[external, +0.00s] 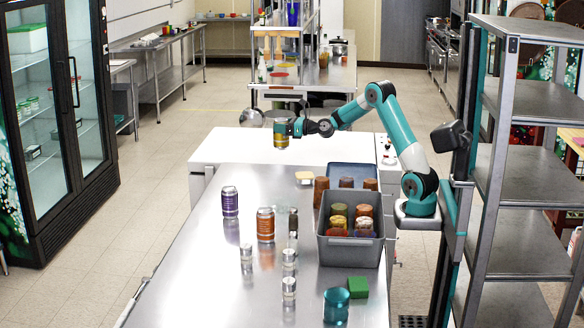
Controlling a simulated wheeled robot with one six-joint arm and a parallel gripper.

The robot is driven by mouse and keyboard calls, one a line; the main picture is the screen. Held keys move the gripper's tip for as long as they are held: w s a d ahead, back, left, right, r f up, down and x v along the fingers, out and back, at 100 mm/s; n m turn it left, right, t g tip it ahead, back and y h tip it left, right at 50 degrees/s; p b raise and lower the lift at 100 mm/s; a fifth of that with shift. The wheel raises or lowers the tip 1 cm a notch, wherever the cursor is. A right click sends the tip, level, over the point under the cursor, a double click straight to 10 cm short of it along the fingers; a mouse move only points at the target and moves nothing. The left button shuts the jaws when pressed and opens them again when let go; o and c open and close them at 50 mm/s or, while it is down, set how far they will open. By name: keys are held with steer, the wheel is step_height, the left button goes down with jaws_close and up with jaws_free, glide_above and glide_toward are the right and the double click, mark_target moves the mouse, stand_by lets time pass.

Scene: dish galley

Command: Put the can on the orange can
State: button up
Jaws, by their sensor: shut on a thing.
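The orange can (265,225) stands upright on the steel table, left of the grey bin. My gripper (287,128) is shut on a yellow-gold can (281,138). It holds this can roughly upright in the air, over the far end of the table by the white counter. The held can is well above and beyond the orange can, apart from it. The top of the orange can looks bare. The finger contact is too small to see clearly.
A purple can (230,202) stands left of the orange can. Several small clear jars (289,288) stand in front. A grey bin (350,252) with several jars is to the right. A green block (358,287) and teal cup (336,306) are near the front. The table's left side is clear.

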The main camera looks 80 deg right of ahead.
steer(key=w+a+r+n+y+p, duration=0.1)
steer(key=a+r+p, duration=0.2)
steer(key=a+p, duration=0.55)
steer(key=w+a+r+n+y+p, duration=0.15)
steer(key=a+r+p, duration=0.35)
steer(key=a, duration=0.6)
steer(key=w+a+r+y+p, duration=0.2)
steer(key=a+p, duration=0.6)
steer(key=a, duration=0.2)
steer(key=s+a+r+n+y+p, duration=0.1)
steer(key=s+a+p, duration=0.1)
steer(key=a+p, duration=0.25)
steer(key=s+a+r+p, duration=0.2)
steer(key=a+p, duration=0.1)
steer(key=a, duration=0.3)
step_height(320, 180, down, 21)
steer(key=b, duration=2)
steer(key=shift+s+r, duration=0.1)
steer(key=shift+r, duration=0.2)
steer(key=shift+f, duration=0.2)
steer(key=o, duration=1.1)
steer(key=shift+n, duration=0.25)
steer(key=shift+o, duration=0.2)
